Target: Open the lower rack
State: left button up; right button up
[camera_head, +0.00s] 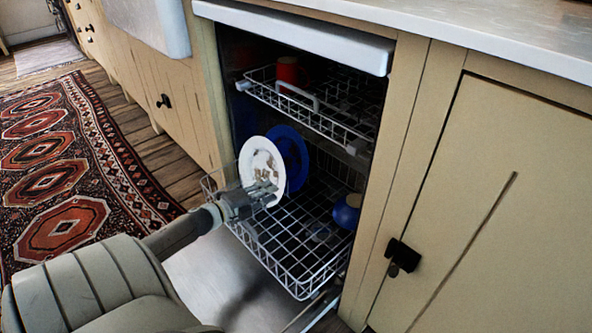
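The dishwasher stands open, with its door (215,285) folded down. The lower rack (292,262) is a white wire basket, partly out over the door. A white plate (258,160) and a blue plate (291,150) stand upright at its left, and a blue bowl (347,213) sits at its right. My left gripper (268,190) is at the left front part of the lower rack, in front of the white plate. Its fingers look spread apart, and I see nothing between them. Whether they touch the rack or plate is unclear. My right gripper is not in view.
The upper rack (318,117) holds a red mug (291,74) and sits inside the dishwasher. A cabinet door (480,215) with a black handle is at the right. The countertop (470,25) runs above. A patterned rug (75,170) covers the floor at left.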

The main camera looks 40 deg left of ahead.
pick_arm(q)
jog(key=v, duration=1.1)
jog(key=shift+s+r, duration=0.15)
jog(key=shift+s, duration=0.3)
jog(key=shift+d, duration=0.1)
